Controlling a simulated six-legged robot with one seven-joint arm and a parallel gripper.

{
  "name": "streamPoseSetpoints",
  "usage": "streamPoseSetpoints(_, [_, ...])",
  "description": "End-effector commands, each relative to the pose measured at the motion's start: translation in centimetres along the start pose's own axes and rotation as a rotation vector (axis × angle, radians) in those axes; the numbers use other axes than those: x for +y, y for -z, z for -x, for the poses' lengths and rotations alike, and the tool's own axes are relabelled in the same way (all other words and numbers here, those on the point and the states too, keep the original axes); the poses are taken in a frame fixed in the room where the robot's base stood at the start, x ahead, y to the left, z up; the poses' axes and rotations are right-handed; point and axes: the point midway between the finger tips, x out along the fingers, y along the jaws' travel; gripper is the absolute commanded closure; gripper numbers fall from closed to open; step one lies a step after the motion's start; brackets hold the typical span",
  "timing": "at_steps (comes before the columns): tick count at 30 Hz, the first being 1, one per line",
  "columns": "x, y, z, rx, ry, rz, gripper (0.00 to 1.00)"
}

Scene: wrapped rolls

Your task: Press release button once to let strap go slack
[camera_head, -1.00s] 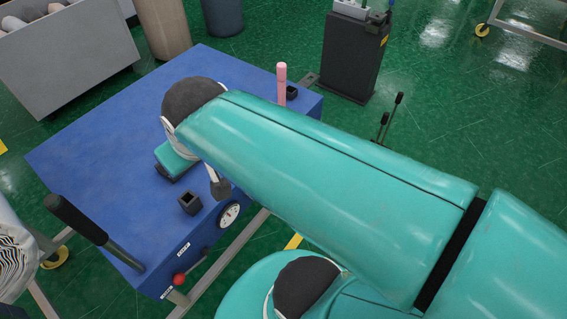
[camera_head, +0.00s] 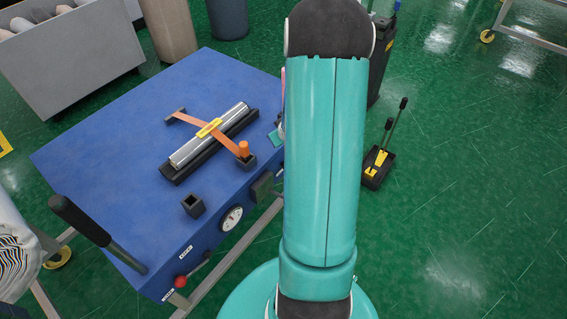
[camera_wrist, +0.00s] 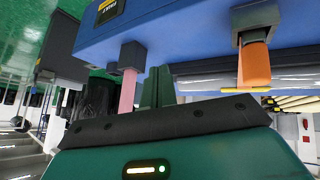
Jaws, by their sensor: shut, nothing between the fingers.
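A silver roll (camera_head: 185,153) lies in a black cradle on the blue cart top (camera_head: 110,130). An orange strap (camera_head: 222,138) crosses it, with a yellow piece in the middle. The strap runs to an orange post (camera_head: 244,148) in a black socket; the post shows in the wrist view (camera_wrist: 254,65). A red knob (camera_head: 181,281) sits low on the cart's front; I cannot tell which part is the release button. My gripper (camera_wrist: 157,88) is shut and empty, beside a pink peg (camera_wrist: 128,90) in the wrist view. In the head view my arm mostly hides it.
An empty black square holder (camera_head: 194,205) and a dial gauge (camera_head: 232,219) are at the cart's front edge. A black handle (camera_head: 80,220) rises at its left. A black box with levers (camera_head: 375,168) stands on the floor at right. A grey bin (camera_head: 75,60) is behind.

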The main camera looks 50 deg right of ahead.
Motion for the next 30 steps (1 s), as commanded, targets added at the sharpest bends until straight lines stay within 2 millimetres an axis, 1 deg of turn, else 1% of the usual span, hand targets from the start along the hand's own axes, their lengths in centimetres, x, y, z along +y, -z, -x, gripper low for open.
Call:
streamPoseSetpoints(1, [0.9, -2.5, -1.8, 0.002, 0.006, -0.023, 1.00])
streamPoseSetpoints(2, [1.3, -3.6, -2.7, 0.011, 0.008, -0.032, 1.00])
streamPoseSetpoints(3, [1.8, -5.1, -3.8, 0.024, 0.011, -0.046, 1.00])
streamPoseSetpoints(5, [2.4, -7.4, -5.3, 0.045, 0.017, -0.069, 1.00])
streamPoseSetpoints(6, [2.8, -9.1, -6.2, 0.060, 0.020, -0.086, 1.00])
streamPoseSetpoints(8, [3.1, -11.5, -7.5, 0.085, 0.025, -0.114, 1.00])
streamPoseSetpoints(9, [3.2, -13.2, -8.3, 0.104, 0.028, -0.134, 1.00])
streamPoseSetpoints(12, [3.2, -17.0, -9.8, 0.152, 0.032, -0.188, 1.00])
streamPoseSetpoints(15, [2.9, -19.9, -10.8, 0.198, 0.032, -0.235, 1.00])
streamPoseSetpoints(18, [2.6, -21.7, -11.3, 0.231, 0.029, -0.266, 1.00])
streamPoseSetpoints(21, [2.4, -22.5, -11.4, 0.249, 0.027, -0.281, 1.00])
streamPoseSetpoints(30, [2.4, -22.5, -11.4, 0.253, 0.026, -0.282, 1.00])
